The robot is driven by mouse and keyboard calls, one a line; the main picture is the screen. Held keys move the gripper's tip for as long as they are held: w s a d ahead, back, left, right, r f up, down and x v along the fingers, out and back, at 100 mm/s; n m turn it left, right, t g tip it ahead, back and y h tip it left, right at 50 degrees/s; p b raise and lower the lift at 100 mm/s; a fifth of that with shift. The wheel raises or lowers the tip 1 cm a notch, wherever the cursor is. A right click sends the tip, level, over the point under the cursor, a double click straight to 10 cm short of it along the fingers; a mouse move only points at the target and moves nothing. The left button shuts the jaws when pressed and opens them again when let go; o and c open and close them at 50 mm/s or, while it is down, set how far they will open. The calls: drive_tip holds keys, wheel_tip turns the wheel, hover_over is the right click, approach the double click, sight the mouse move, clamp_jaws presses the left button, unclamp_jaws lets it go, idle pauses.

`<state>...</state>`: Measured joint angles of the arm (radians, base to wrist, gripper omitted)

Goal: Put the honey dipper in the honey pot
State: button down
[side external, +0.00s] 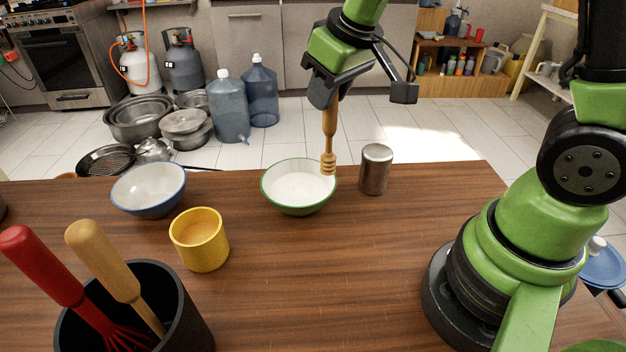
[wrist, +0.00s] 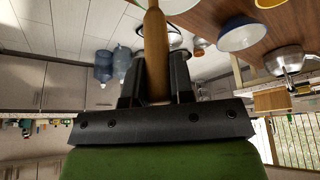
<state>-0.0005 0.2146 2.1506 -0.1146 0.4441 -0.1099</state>
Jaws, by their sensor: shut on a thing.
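My gripper (side external: 323,98) is shut on the handle of the wooden honey dipper (side external: 328,150). The dipper hangs almost upright with its ridged head down, in front of the right rim of the green-rimmed bowl in the side view; I cannot tell its exact height. In the wrist view the dipper's handle (wrist: 155,45) runs up between my fingers (wrist: 156,78). A yellow pot (side external: 199,252), which looks like the honey pot, stands open on the table, left of and nearer the camera than the dipper. Its inside looks amber.
The green-rimmed bowl (side external: 298,203) holds something white. A metal canister (side external: 375,170) stands right of it. A blue-rimmed bowl (side external: 149,190) stands behind the yellow pot. A black holder (side external: 180,325) with a red whisk (side external: 45,268) and a wooden-handled tool (side external: 104,262) stands front left. The table's front middle is clear.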

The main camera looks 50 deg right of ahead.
drive_tip(key=w+a+r+n+y, duration=0.1)
drive_tip(key=w+a+n, duration=0.2)
drive_tip(key=a, duration=0.4)
drive_tip(key=w+a+r+n+g+y, duration=0.1)
drive_tip(key=w+a+n, duration=0.2)
drive_tip(key=a, duration=0.4)
drive_tip(key=w+a+r+n+y, duration=0.1)
drive_tip(key=w+a+n, duration=0.15)
drive_tip(key=a, duration=0.55)
wheel_tip(320, 180, down, 11)
drive_tip(key=shift+d, duration=0.2)
drive_tip(key=shift+n, duration=0.25)
drive_tip(key=shift+c, duration=2.2)
unclamp_jaws()
drive_tip(key=shift+s, duration=0.1)
